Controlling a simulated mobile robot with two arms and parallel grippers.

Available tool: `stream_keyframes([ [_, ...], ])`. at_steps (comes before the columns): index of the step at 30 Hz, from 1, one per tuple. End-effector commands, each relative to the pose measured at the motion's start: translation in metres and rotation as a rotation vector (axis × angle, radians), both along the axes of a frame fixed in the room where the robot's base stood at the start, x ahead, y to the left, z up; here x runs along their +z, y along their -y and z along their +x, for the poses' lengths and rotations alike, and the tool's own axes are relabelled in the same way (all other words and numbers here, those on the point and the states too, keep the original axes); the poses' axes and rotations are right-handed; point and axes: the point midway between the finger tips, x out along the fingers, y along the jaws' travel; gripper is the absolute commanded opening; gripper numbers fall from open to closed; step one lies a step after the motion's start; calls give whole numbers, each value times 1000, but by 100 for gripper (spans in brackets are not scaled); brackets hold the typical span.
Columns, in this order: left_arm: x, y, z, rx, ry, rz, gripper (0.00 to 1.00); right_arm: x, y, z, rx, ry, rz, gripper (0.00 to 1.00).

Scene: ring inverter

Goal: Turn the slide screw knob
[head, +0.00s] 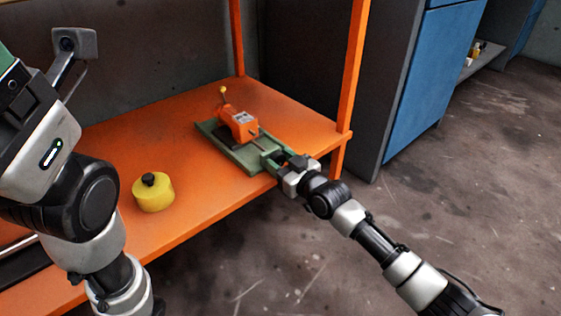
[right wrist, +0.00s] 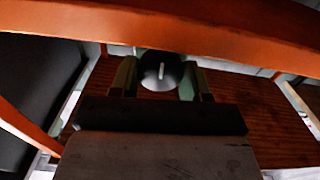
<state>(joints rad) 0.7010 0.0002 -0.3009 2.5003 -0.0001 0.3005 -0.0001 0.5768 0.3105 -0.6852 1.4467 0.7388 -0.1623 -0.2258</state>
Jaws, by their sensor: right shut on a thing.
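The slide is a flat green base (head: 246,158) on the orange shelf, carrying an orange block (head: 237,123) with a yellow-tipped lever. My right gripper (head: 280,161) is at the front end of the base, near the shelf's front edge. In the right wrist view, the dark round knob (right wrist: 160,72) with a pale line on its face sits between the two fingers of my right gripper (right wrist: 158,80), which is shut on it. In the head view the gripper hides the knob. My left arm is at the left, but its fingers are out of view.
A yellow cylinder (head: 153,193) with a black top stands on the orange shelf (head: 110,150), left of the slide. An orange upright post (head: 353,70) rises at the shelf's right corner. A blue cabinet (head: 432,75) stands behind it. The floor at the right is open.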

Motion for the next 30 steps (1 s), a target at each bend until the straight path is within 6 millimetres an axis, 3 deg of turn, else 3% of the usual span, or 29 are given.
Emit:
stream_keyframes([
  [7, 20, 0, 0, 0, -1, 0, 72, 4, 1, 0, 0, -135, 182, 23],
  [13, 24, 0, 0, 0, -1, 0, 72, 0, 2, 1, -1, -268, 369, 23],
  [23, 23, 0, 0, 1, -1, 0, 72, -1, 2, 1, 0, -292, 404, 23],
  [24, 23, 0, 0, 1, -1, 0, 72, -1, 2, 1, 0, -292, 403, 48],
  [29, 24, 0, 0, 1, -1, 0, 72, -1, 2, 1, 0, -292, 402, 72],
  [30, 23, 0, 0, 1, -2, 0, 72, -1, 2, 1, 0, -292, 402, 72],
])
